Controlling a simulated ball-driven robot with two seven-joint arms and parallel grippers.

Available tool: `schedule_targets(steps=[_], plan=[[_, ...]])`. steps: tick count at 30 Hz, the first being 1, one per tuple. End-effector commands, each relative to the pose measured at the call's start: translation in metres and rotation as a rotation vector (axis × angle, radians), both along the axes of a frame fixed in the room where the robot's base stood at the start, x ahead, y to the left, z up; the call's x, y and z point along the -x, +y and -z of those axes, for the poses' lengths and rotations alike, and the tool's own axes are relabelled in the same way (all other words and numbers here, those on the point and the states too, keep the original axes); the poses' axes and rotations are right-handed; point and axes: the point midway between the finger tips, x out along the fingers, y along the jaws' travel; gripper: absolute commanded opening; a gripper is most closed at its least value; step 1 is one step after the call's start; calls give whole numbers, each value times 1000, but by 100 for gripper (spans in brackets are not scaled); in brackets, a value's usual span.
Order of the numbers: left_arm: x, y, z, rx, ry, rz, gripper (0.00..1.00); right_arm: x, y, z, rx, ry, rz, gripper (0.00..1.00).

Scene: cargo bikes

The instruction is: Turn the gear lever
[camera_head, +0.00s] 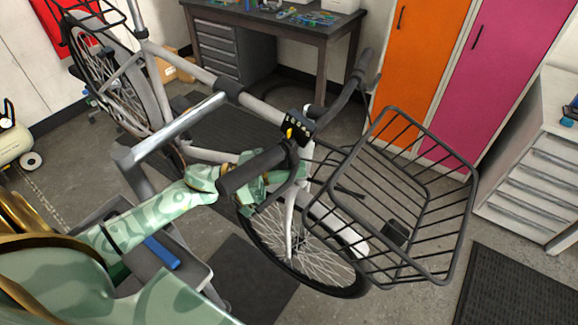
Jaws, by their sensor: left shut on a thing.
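The gear lever shows as a small yellow piece (290,133) on a black box with pale marks (299,123), on the handlebar near the bike's head. The near black handlebar grip (252,170) points toward me. My left gripper (272,183), patterned green with gold parts, is at this grip, just below and left of the yellow piece. It is shut on the handlebar grip as far as I can see; the grip hides part of its fingers. The yellow piece looks clear of the fingers. My right gripper is not in view.
The cargo bike's front wire basket (455,235) stands right of the handlebar, close to my left gripper. The far handlebar grip (362,62) is behind. A grey workbench (335,33) stands at the back, and a drawer cabinet (535,175) at right. Dark mats lie on the floor.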

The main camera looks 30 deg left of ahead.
Motion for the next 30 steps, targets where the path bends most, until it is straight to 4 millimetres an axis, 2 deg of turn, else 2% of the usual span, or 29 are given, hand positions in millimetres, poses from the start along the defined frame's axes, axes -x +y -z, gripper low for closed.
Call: schedule_targets(steps=[1, 2, 3, 4, 14, 24, 30], plan=[[0, 0, -1, 0, -1, 0, 0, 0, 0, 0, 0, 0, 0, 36], [0, 0, -1, -1, -1, 0, 21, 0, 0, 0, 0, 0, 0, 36], [0, 0, -1, -1, -1, 0, 32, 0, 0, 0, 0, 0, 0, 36], [0, 0, -1, -1, -1, 0, 34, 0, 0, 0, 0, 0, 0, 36], [3, 5, 2, -4, 1, -1, 34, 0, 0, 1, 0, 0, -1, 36], [32, 53, 16, -4, 4, 0, 34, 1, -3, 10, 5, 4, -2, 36], [38, 63, 16, -1, 0, 0, 34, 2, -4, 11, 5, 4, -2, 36]])
